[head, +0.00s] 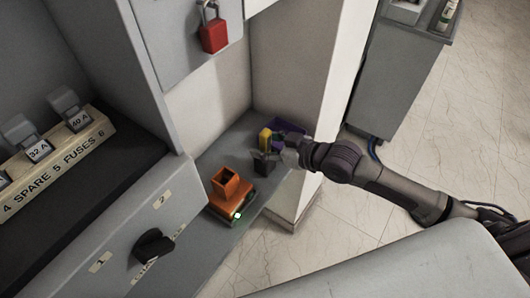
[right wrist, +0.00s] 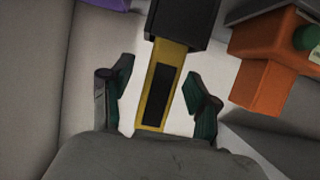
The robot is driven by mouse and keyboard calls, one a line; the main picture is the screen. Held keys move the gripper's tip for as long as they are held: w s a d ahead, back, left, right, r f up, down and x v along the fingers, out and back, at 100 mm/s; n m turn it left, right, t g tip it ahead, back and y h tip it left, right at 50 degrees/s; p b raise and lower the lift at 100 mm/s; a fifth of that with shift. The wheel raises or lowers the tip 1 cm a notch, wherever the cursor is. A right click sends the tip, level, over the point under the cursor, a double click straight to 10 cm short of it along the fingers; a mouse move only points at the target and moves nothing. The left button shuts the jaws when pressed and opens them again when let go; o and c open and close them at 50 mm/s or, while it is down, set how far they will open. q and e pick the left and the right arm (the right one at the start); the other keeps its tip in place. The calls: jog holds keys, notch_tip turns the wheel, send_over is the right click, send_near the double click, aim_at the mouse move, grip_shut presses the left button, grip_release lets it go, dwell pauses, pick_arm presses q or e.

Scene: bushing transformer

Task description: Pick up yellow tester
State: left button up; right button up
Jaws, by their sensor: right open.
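My right gripper (right wrist: 158,74) is open, with one finger on each side of the tester and visible gaps between. In the head view my right gripper (head: 268,156) is at the tester and partly hides it. My left gripper is not in view.
An orange device (head: 232,198) with a green light stands on the shelf, close to the right finger in the wrist view (right wrist: 262,85). A purple bin (head: 288,128) is behind the gripper. A spare-fuse rack (head: 55,165) is at left, and a red padlock (head: 213,37) hangs above.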

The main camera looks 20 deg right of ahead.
jog(key=shift+w+a+f, duration=0.1)
jog(key=shift+w+a, duration=0.05)
jog(key=shift+w, duration=0.1)
jog(key=shift+s, duration=0.15)
jog(key=shift+c, duration=1)
grip_shut()
